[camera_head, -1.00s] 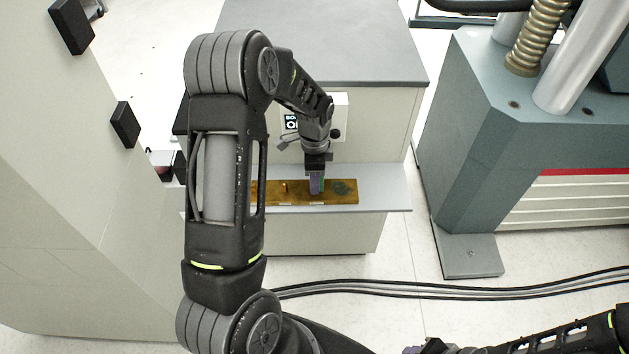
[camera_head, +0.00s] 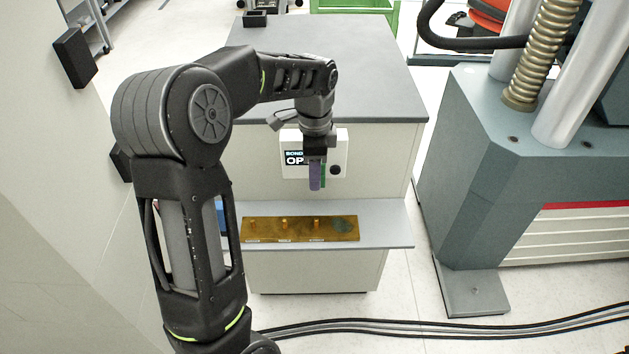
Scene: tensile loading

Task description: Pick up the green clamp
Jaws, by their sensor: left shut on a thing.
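My left gripper (camera_head: 315,176) is shut on the green clamp (camera_head: 323,181), which shows as a thin green strip beside a purple finger. The rest of the clamp is hidden by the fingers. The gripper points down and holds the clamp above the shelf, in front of the white display box on the cabinet. Below it, the brass-coloured board (camera_head: 265,230) with several small upright pegs lies on the shelf. My right gripper is not in view.
The grey shelf (camera_head: 390,235) sticks out from a cabinet with a dark grey top (camera_head: 350,70). A white box with a display (camera_head: 341,150) is on the cabinet front, close behind the gripper. A large grey-green machine (camera_head: 470,170) stands at right. Cables (camera_head: 450,325) cross the floor.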

